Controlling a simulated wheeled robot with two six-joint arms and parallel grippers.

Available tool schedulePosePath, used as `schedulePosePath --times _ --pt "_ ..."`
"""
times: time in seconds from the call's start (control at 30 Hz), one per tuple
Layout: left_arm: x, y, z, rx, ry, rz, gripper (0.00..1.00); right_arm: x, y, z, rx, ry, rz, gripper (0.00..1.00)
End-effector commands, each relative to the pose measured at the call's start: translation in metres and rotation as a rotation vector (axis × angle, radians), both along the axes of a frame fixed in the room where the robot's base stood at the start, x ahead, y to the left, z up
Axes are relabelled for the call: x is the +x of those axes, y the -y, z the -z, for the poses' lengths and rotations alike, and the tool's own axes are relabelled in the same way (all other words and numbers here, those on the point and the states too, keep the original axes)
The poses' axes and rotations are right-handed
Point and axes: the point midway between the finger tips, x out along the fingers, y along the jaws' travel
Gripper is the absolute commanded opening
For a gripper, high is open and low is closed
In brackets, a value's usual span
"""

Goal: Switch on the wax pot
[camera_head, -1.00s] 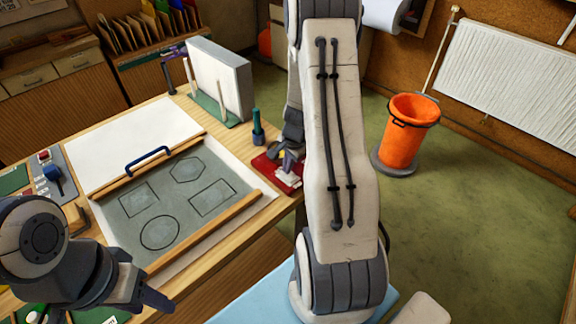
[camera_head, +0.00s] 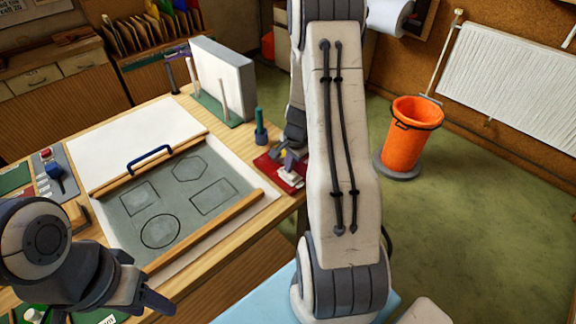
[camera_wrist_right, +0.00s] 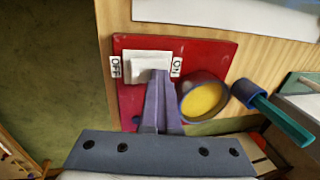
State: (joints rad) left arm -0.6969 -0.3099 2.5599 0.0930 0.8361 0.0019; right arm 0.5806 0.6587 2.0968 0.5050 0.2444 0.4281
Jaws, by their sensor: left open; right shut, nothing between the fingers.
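The wax pot's red base (camera_head: 272,173) lies at the right edge of the bench. In the right wrist view it shows as a red plate (camera_wrist_right: 222,50) with a round pot of yellow wax (camera_wrist_right: 201,100). A white switch (camera_wrist_right: 146,62) sits between an OFF label (camera_wrist_right: 115,67) and an ON label (camera_wrist_right: 176,66). My right gripper (camera_wrist_right: 159,76) is shut and empty, its fingertips at the switch toward the ON side. Contact and the switch's tilt are hard to tell. In the head view the right gripper (camera_head: 289,163) partly covers the base. My left gripper (camera_head: 105,305) is open at lower left.
A green-handled tool (camera_head: 260,125) stands beside the red base. The grey panel (camera_head: 180,196) with outlined shapes fills the middle of the bench, between wooden strips. A blue handle (camera_head: 150,158) lies at its back edge. An orange bin (camera_head: 405,140) stands on the floor at right.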

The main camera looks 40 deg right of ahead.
Motion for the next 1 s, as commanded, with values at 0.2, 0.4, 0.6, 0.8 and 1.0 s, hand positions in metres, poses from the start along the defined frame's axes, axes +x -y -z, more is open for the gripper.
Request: schedulePosePath --times 0.2,0.4,0.6,0.8,1.0 --pt "0.0 0.0 -0.004 0.0 0.0 0.0 0.5 -0.01 -0.003 0.003 0.011 -0.021 0.001 0.0" --pt "0.0 0.0 -0.034 0.0 0.0 0.0 0.5 -0.004 -0.003 -0.033 0.003 -0.008 -0.001 0.0" --pt "0.0 0.0 -0.046 0.0 0.0 0.001 0.5 0.009 -0.004 -0.075 -0.004 0.006 -0.004 0.0" --pt "0.0 0.0 -0.041 0.0 0.0 0.0 0.5 0.018 -0.006 -0.114 -0.005 0.007 -0.005 0.0" --pt "0.0 0.0 -0.038 0.0 0.0 0.0 0.5 0.022 -0.006 -0.135 -0.003 0.004 -0.003 0.0"
